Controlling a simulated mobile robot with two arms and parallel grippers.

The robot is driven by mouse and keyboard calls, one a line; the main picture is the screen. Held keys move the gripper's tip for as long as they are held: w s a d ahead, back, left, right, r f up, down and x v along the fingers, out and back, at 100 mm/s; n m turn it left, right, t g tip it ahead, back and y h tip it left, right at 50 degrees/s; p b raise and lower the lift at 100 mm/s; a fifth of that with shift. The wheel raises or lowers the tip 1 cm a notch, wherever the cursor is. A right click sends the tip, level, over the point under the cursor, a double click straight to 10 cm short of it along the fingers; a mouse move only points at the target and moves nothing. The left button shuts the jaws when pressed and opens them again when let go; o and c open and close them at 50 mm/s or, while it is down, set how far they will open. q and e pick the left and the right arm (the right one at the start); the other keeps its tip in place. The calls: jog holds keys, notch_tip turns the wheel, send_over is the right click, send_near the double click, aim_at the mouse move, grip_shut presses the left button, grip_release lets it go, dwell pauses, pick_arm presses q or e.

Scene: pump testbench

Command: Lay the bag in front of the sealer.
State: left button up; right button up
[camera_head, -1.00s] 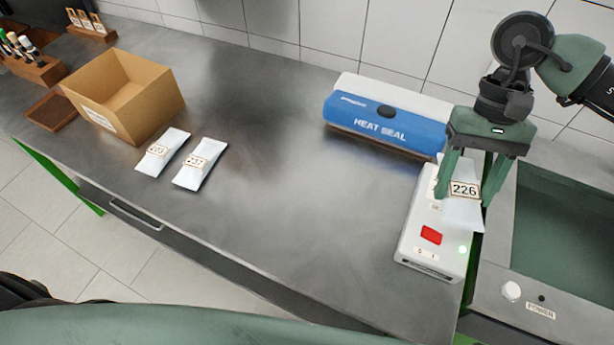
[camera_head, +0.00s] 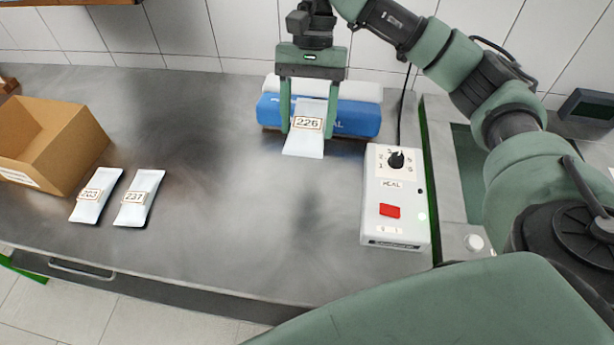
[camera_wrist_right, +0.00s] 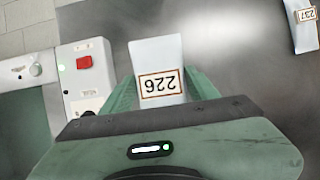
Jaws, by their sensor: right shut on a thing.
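A white bag labelled 226 (camera_head: 305,142) hangs between the fingers of my right gripper (camera_head: 308,128), which is shut on it. The same bag shows in the right wrist view (camera_wrist_right: 158,62), with its lower end pointing away from my gripper (camera_wrist_right: 160,95). The blue and white heat sealer (camera_head: 352,115) stands at the back of the steel bench. In the head view the bag and gripper overlap the sealer's front; whether the bag touches the bench I cannot tell. My left gripper is not in view.
A white control box (camera_head: 396,185) with a dial and red switch stands right of the sealer. Bags 203 (camera_head: 97,208) and 237 (camera_head: 137,210) lie at the left beside a cardboard box (camera_head: 75,150). The bench middle is clear.

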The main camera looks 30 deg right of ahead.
jog(key=p, duration=0.1)
send_over(307, 191)
jog(key=w, duration=0.1)
jog(key=f, duration=0.8)
jog(key=d+f, duration=0.1)
jog(key=f, duration=0.3)
jog(key=shift+w, duration=0.15)
notch_tip(307, 191, down, 4)
jog(key=shift+p, duration=0.65)
jog(key=shift+f, duration=0.25)
jog(key=shift+f+b, duration=0.15)
jog(key=shift+b, duration=0.2)
jog(key=o, duration=1.7)
jog(key=shift+o, duration=0.2)
